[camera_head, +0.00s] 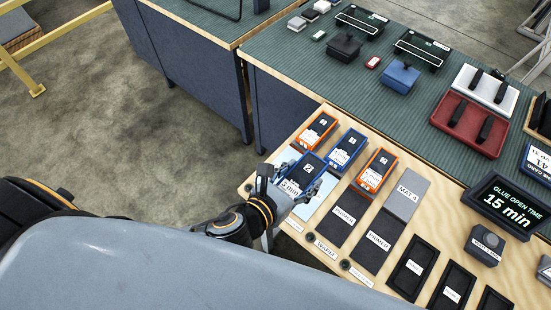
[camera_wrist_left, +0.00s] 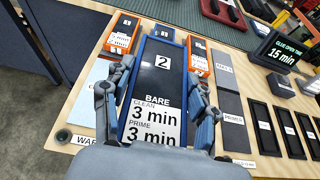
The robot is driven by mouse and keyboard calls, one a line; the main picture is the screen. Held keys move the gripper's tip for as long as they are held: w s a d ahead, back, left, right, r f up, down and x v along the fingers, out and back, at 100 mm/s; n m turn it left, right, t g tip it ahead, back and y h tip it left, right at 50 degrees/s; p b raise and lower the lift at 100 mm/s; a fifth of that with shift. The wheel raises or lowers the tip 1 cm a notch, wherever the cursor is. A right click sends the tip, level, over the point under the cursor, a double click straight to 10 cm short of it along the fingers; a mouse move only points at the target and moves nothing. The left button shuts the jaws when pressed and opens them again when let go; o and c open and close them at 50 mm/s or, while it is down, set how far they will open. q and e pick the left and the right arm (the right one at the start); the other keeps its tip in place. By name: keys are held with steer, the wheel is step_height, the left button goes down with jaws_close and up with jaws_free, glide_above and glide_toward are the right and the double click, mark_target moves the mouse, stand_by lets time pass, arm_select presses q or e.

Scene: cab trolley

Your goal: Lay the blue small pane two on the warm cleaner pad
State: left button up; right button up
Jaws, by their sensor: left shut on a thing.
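The blue-framed pane marked 2 (camera_head: 310,165) is dark, with a white label reading bare, clean 3 min and prime 3 min. It fills the middle of the left wrist view (camera_wrist_left: 160,75). My left gripper (camera_head: 290,184) is shut on it, with fingers on both long sides (camera_wrist_left: 158,100). A light blue pad (camera_head: 318,206) lies under and around the pane; its left part shows in the left wrist view (camera_wrist_left: 91,84), near a label starting "WAR". The pane covers much of it. I cannot tell whether pane and pad touch. My right gripper is not in view.
Another blue pane (camera_head: 345,149) and orange panes (camera_head: 375,170) (camera_head: 316,130) stand close behind and beside. Dark primer pads (camera_head: 345,212) and a grey pad (camera_head: 406,197) lie to the right. A timer display (camera_head: 508,204) reads 15 min. The wooden board's left edge is near.

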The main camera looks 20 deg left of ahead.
arm_select(q)
steer(key=w+a+f, duration=0.2)
steer(key=w+a, duration=0.1)
steer(key=w, duration=0.1)
glide_above(282, 164)
steer(key=s+d, duration=0.1)
steer(key=s, duration=0.1)
steer(key=f, duration=0.5)
steer(key=shift+s+d+f, duration=0.1)
steer(key=shift+s, duration=0.1)
steer(key=shift+w+f, duration=0.1)
steer(key=shift+f, duration=0.05)
steer(key=f, duration=0.3)
steer(key=shift+w+a+f, duration=0.1)
steer(key=shift+w+a, duration=0.1)
steer(key=shift+a, duration=0.1)
steer(key=shift+f, duration=0.25)
steer(key=shift+f+b, duration=0.15)
steer(key=shift+b, duration=0.15)
steer(key=o, duration=1.3)
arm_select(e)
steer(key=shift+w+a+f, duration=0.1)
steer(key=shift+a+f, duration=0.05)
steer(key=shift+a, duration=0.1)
